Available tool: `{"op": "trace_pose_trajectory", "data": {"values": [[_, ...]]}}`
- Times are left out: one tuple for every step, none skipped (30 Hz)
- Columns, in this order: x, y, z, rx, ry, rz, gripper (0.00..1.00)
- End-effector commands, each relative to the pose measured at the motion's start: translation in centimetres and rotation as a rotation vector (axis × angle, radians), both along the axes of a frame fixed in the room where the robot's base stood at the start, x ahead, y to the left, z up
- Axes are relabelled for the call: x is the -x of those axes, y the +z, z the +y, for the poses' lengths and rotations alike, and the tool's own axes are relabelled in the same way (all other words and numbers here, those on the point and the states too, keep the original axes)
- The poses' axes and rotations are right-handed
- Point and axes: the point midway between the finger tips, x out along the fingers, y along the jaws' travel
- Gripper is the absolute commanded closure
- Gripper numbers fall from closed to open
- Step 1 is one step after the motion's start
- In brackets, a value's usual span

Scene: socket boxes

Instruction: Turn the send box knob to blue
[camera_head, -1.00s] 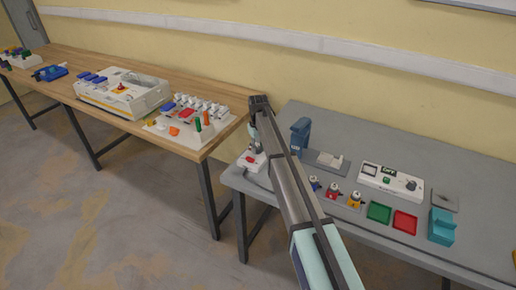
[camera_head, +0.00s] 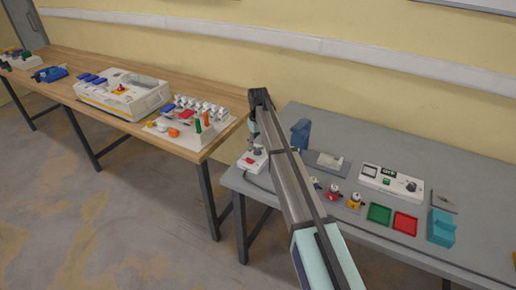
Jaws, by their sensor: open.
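My gripper (camera_head: 256,146) points down at the left end of the grey table, over a small white box (camera_head: 246,166) with a red patch on its top. My arm hides part of this area. The fingers are small and partly covered, and whether they touch the box or a knob cannot be told. The gripper is open. A larger white box (camera_head: 378,177) with a dark display and a dark round knob (camera_head: 411,186) lies farther right on the grey table. No label for the send box can be read, and no blue knob mark can be made out.
The grey table (camera_head: 460,185) also holds a blue upright piece (camera_head: 300,134), several small coloured knobs, a green tray (camera_head: 379,214), a red tray (camera_head: 405,222) and a teal holder (camera_head: 441,227). A wooden table (camera_head: 200,76) with other devices stands left, across a narrow gap.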

Motion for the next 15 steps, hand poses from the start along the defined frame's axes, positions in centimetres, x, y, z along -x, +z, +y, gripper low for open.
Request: {"op": "trace_pose_trajectory", "data": {"values": [[-0.1,1.2,0.0,0.0,0.0,-0.002,0.43],[-0.1,1.8,0.0,0.0,0.0,-0.002,0.43],[-0.1,2.6,0.0,0.0,0.0,-0.002,0.43],[-0.1,3.2,0.0,0.0,0.0,-0.002,0.43],[-0.1,3.8,0.0,0.0,0.0,-0.002,0.43],[-0.1,4.5,0.0,-0.001,0.0,-0.001,0.43],[-0.1,5.0,0.0,-0.001,0.0,-0.001,0.43],[-0.1,5.5,0.0,-0.001,0.0,-0.001,0.43],[-0.1,6.1,0.0,-0.001,0.0,-0.001,0.43],[-0.1,6.5,0.0,-0.001,0.0,-0.001,0.43],[0.0,6.9,0.0,0.0,0.0,0.0,0.43],[0.0,7.3,0.0,0.0,0.0,0.0,0.43],[0.0,7.5,0.0,0.0,0.0,0.0,0.43],[0.0,7.8,0.0,0.0,0.0,0.0,0.43],[0.0,8.0,0.0,0.0,0.0,0.0,0.43]]}}
